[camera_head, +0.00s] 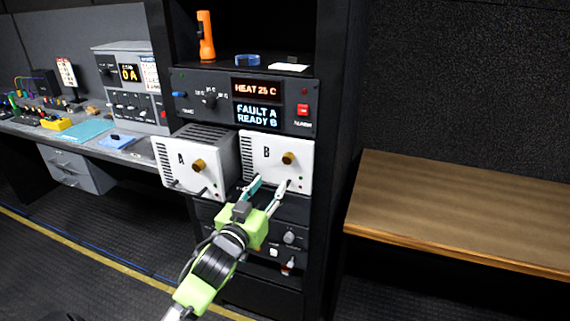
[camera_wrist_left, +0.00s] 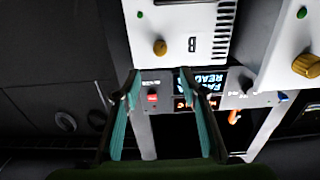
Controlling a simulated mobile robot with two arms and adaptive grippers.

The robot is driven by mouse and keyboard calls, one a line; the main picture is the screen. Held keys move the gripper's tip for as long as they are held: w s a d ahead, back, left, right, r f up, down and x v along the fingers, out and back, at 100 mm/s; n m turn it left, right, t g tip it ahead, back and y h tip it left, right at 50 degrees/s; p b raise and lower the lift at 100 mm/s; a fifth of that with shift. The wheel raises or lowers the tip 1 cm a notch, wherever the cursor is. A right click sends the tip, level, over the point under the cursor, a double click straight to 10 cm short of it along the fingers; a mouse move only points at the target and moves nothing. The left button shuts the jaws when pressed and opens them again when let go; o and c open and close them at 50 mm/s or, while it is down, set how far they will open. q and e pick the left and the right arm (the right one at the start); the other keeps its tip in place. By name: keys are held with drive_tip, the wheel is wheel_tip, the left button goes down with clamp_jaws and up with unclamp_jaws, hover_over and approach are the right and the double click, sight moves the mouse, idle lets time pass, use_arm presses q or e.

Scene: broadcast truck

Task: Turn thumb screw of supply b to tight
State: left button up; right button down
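Supply B (camera_head: 275,176) is a white-faced box in the rack, marked "B", with a brass thumb screw (camera_head: 288,158) on its front. In the left wrist view, which is upside down, supply B (camera_wrist_left: 205,20) and its thumb screw (camera_wrist_left: 160,47) show beyond the fingers. I cannot tell how tight the screw is. My left gripper (camera_head: 271,183) is open and empty, in front of the lower part of supply B, below the screw. Its two teal-padded fingers (camera_wrist_left: 158,80) are apart, with nothing between them. My right gripper is not in view.
Supply A (camera_head: 180,178) juts out of the rack left of B, with its own brass knob. A panel above (camera_head: 210,100) reads "HEAT 25 C" and "FAULT A READY B". An orange flashlight (camera_head: 205,38) stands on the shelf above. A wooden bench (camera_head: 450,205) is at the right.

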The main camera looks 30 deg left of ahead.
sight(287, 161)
use_arm(q)
drive_tip(key=p+x, duration=0.2)
drive_tip(key=x, duration=1)
drive_tip(key=shift+w, duration=0.45)
clamp_jaws()
